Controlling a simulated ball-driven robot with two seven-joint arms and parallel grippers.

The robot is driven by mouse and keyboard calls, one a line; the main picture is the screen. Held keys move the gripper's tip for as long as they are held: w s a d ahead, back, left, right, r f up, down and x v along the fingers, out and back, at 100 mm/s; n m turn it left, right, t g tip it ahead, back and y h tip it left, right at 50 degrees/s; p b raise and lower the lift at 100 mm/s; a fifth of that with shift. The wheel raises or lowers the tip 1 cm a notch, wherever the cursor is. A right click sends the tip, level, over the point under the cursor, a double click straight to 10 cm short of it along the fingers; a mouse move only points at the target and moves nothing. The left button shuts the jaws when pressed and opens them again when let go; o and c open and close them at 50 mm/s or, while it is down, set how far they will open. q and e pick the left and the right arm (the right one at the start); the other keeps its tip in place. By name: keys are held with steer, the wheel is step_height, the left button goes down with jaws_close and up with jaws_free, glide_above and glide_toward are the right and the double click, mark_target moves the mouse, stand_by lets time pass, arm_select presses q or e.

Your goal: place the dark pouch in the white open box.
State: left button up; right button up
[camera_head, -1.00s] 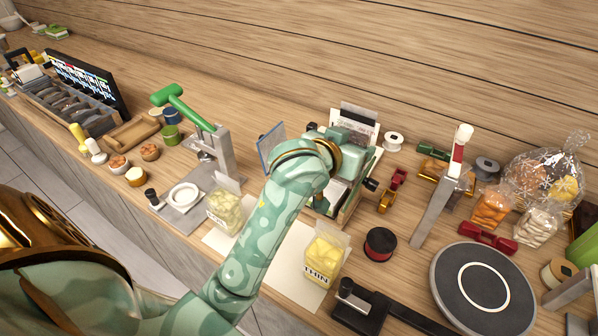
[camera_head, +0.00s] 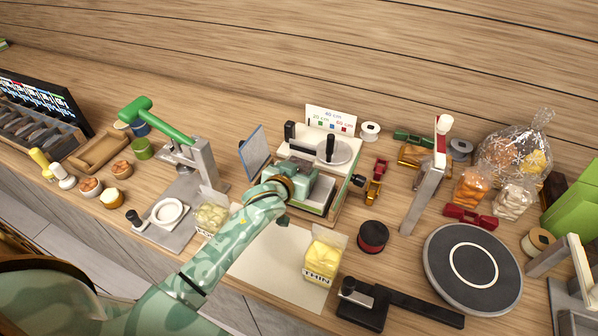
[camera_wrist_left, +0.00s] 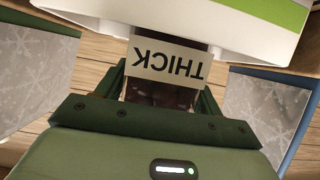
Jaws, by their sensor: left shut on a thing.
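My left gripper (camera_head: 300,176) is at the front of a white machine in the middle of the counter in the head view; its fingertips are hidden there. In the left wrist view, my left gripper (camera_wrist_left: 163,78) is shut on the dark pouch (camera_wrist_left: 160,97). A pale label reading THICK, upside down in this view, is on the pouch between the dark green fingers. I cannot pick out the white open box with certainty. My right gripper is not in view.
A yellow bag marked THIN (camera_head: 322,260) and a second yellow bag (camera_head: 211,214) stand by a pale mat (camera_head: 268,262). The white machine (camera_head: 345,150), a blue-framed panel (camera_head: 255,150), a dark red spool (camera_head: 372,236) and a round turntable (camera_head: 440,285) stand around.

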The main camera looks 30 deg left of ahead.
arm_select(q)
steer(key=shift+r, duration=0.15)
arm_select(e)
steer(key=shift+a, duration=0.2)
arm_select(q)
steer(key=o, duration=1.1)
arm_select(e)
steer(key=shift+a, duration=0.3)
arm_select(q)
steer(key=shift+s+r, duration=0.1)
steer(key=shift+s, duration=0.1)
steer(key=p+v, duration=0.2)
steer(key=v, duration=0.9)
steer(key=shift+s+p, duration=0.3)
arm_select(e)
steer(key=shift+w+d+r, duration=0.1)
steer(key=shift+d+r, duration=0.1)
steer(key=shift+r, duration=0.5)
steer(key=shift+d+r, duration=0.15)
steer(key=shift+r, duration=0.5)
